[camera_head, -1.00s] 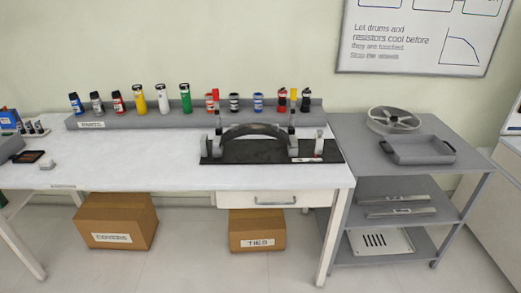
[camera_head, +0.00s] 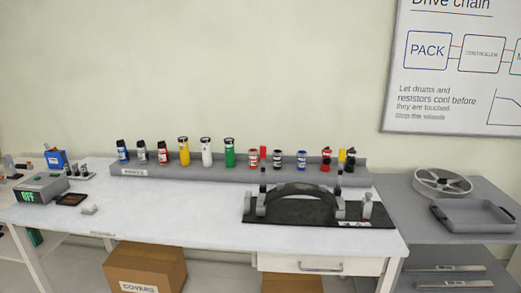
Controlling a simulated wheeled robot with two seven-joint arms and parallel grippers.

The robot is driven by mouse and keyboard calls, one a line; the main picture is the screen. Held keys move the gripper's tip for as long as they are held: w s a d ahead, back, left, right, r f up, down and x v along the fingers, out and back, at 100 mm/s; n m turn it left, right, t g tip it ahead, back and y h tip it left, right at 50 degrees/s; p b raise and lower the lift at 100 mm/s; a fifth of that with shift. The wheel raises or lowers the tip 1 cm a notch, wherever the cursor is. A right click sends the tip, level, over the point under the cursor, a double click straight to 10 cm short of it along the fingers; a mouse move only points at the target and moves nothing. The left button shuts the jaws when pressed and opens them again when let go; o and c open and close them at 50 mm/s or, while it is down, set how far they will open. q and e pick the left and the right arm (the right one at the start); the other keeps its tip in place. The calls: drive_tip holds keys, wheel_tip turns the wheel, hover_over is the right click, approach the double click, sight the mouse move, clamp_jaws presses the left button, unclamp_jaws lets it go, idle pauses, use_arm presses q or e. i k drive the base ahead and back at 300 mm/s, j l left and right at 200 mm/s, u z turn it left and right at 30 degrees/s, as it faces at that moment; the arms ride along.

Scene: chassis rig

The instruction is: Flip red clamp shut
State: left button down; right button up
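The chassis rig is a black base plate (camera_head: 290,213) with a dark arch (camera_head: 300,189) on it, on the right part of the white table. The red clamp shows as an upright red tip (camera_head: 263,153) above a dark upright post at the left end of the arch. A similar upright yellow-tipped clamp (camera_head: 342,155) stands at the right end. Both handles point up. Neither of my grippers is in view.
A grey rack (camera_head: 211,173) with several coloured bottles runs along the back of the white table (camera_head: 180,222). A grey shelf unit with a tray (camera_head: 470,218) and a wheel (camera_head: 442,183) stands right. The table's middle front is clear.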

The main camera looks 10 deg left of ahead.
sight(263, 149)
drive_tip(key=i+j+z, duration=0.1)
drive_tip(key=j+z, duration=0.2)
drive_tip(key=j, duration=0.7)
drive_tip(key=j+z, duration=0.25)
drive_tip(key=j, duration=0.7)
